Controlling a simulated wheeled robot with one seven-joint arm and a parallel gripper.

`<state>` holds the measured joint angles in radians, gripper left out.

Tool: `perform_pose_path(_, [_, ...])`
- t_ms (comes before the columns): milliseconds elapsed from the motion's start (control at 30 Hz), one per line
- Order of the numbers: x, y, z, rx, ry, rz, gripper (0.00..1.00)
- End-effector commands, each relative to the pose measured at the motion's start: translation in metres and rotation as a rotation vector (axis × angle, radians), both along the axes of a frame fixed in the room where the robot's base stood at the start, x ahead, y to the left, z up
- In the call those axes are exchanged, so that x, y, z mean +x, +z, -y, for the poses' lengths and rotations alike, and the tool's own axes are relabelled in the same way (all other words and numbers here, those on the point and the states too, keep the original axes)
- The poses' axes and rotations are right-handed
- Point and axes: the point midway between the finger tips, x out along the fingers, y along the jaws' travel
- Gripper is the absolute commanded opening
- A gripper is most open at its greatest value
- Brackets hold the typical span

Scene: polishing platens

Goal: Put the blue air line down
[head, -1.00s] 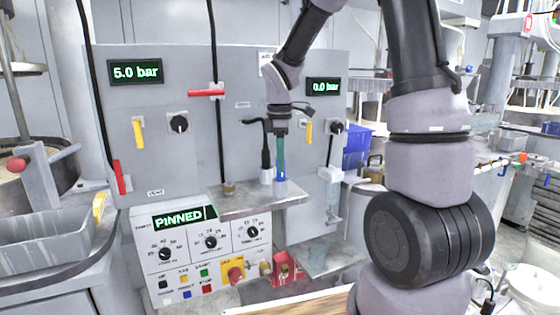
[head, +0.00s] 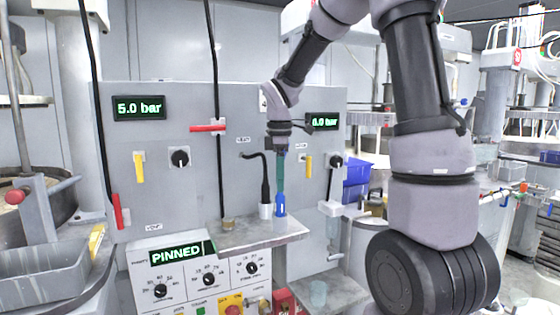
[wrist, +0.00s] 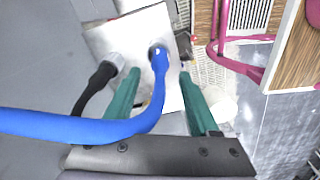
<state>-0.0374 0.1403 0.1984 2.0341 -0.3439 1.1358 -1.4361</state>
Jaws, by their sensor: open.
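The blue air line (wrist: 115,128) runs in a curve across the wrist view from the left edge. Its blue end (wrist: 157,53) points down over a pale grey shelf, between my fingertips in the picture. In the head view the blue end (head: 280,206) is just below my fingers, over the metal shelf (head: 255,237); I cannot tell whether it touches the shelf. My gripper (head: 281,168) points down with green fingers. In the wrist view my gripper (wrist: 160,74) is open, with clear gaps between the fingers and the blue end.
A black line with a pale-based plug (head: 265,195) stands close to the left of the blue end; it also shows in the wrist view (wrist: 98,80). Behind is the grey panel with displays and a red lever (head: 208,128). A control box (head: 200,275) reads PINNED below.

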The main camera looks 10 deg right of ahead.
Motion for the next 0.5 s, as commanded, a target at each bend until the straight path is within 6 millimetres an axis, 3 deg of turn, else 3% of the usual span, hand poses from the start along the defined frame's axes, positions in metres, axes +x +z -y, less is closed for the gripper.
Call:
perform_pose_path(200, [0.000, 0.046, 0.000, 0.001, -0.001, 0.002, 0.61])
perform_pose_path(500, [-0.005, 0.076, 0.002, 0.005, -0.037, 0.013, 0.61])
